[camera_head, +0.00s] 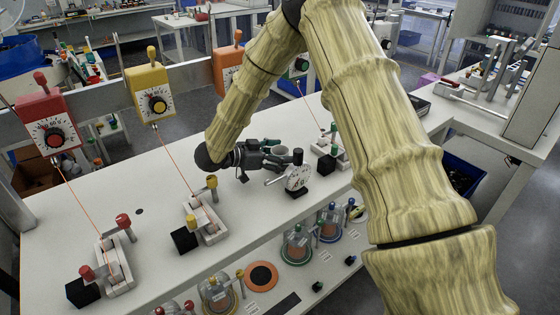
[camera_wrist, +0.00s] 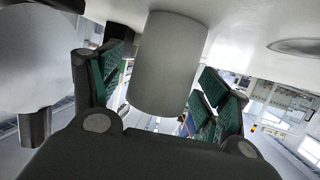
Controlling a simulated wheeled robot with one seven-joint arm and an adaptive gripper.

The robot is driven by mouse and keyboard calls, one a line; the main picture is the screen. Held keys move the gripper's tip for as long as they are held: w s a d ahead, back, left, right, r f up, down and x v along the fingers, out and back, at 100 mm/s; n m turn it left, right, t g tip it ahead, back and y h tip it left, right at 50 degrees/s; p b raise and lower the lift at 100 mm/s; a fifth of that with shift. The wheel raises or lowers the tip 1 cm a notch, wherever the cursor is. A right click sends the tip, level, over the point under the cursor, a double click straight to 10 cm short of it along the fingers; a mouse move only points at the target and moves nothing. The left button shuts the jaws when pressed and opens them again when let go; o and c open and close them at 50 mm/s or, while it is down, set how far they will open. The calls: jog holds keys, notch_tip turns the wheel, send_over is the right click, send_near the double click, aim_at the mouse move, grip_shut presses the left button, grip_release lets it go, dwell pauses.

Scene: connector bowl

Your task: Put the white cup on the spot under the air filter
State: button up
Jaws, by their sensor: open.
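The white cup (camera_wrist: 168,62) is a plain pale cylinder in the middle of the wrist view, which looks upside down. It stands upright on the bench, between the two green-padded fingers of my gripper (camera_wrist: 160,92). The fingers are open, with a visible gap on each side of the cup. In the head view my gripper (camera_head: 266,157) is low over the bench, and the cup (camera_head: 281,150) is small and partly hidden by it. I cannot pick out the air filter or the spot under it with certainty.
A white round dial on a black base (camera_head: 298,178) stands close to my gripper. A clamp fixture with a black block (camera_head: 326,163) is to its right, and another fixture (camera_head: 205,228) is front left. Red, yellow and orange dial boxes line the back.

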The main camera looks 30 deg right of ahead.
jog(key=c, duration=1.1)
